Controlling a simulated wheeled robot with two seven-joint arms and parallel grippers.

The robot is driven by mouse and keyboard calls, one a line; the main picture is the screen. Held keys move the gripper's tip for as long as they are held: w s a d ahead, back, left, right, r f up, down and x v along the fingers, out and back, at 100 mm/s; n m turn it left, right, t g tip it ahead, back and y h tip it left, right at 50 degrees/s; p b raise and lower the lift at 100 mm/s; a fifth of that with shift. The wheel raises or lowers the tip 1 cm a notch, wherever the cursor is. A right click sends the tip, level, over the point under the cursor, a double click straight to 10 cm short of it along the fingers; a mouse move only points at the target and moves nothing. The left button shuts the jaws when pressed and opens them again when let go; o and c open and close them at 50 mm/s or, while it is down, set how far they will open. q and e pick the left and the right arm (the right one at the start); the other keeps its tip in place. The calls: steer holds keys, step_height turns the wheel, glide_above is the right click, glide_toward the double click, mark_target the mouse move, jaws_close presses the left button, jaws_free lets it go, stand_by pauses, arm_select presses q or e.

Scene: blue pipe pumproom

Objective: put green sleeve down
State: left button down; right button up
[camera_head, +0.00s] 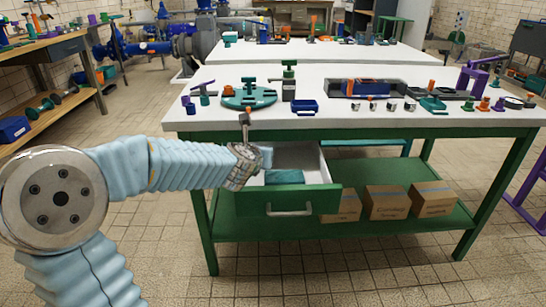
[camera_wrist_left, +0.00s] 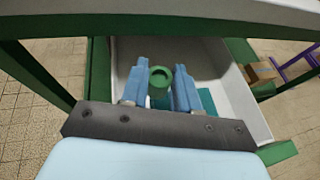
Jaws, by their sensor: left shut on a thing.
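The green sleeve (camera_wrist_left: 160,84), a short round piece with an open top, sits between the two blue fingers of my left gripper (camera_wrist_left: 163,90) in the left wrist view. The gripper is shut on it. The open drawer (camera_wrist_left: 225,67) of the green workbench lies below and around it; the sleeve's lower end is hidden, so I cannot tell whether it touches the drawer floor. My right gripper is not in view.
A teal block (camera_head: 285,177) lies in the drawer, right of the gripper. The white tabletop (camera_head: 330,124) above holds a teal round fixture (camera_head: 249,98), a blue tray (camera_head: 304,106) and several small parts. Cardboard boxes (camera_head: 385,203) stand on the lower shelf.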

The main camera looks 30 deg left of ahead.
arm_select(q)
steer(key=x, duration=0.6)
steer(key=shift+f, duration=0.25)
steer(key=w+f, duration=0.1)
steer(key=w+a+f, duration=0.1)
steer(key=shift+w+f, duration=0.15)
steer(key=shift+w, duration=0.25)
steer(key=shift+d+f+b, duration=0.1)
steer(key=shift+f+b, duration=0.5)
steer(key=shift+b, duration=0.35)
steer(key=c, duration=0.8)
jaws_free()
steer(key=shift+c, duration=0.2)
